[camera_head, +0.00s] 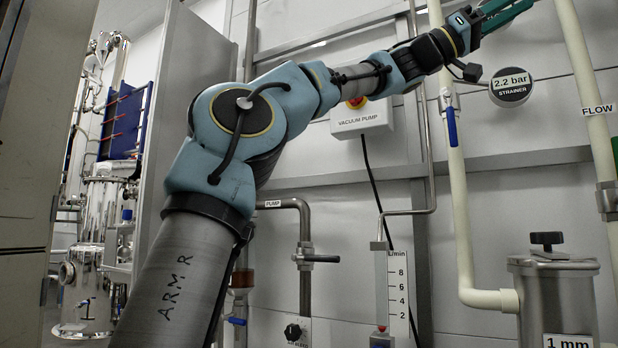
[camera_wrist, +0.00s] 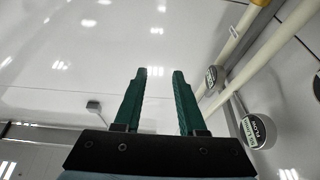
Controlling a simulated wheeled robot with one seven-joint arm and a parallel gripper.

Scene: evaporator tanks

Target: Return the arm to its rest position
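My arm, blue and grey with black joints, crosses the head view from the lower left and reaches up to the upper right. My gripper (camera_head: 510,12) is at the top edge of the head view, with its green fingers partly cut off there. In the wrist view my gripper (camera_wrist: 158,72) has its two green fingers apart. Nothing is between them. Behind them are a pale wall or ceiling and cream pipes.
A round 2.2 bar strainer gauge (camera_head: 511,87) is just below my gripper, between cream pipes (camera_head: 461,200). A vacuum pump switch box (camera_head: 362,118) is behind my arm. A flow meter (camera_head: 381,285) and a steel strainer housing (camera_head: 556,300) stand lower down. A grey panel (camera_head: 190,90) is at the left.

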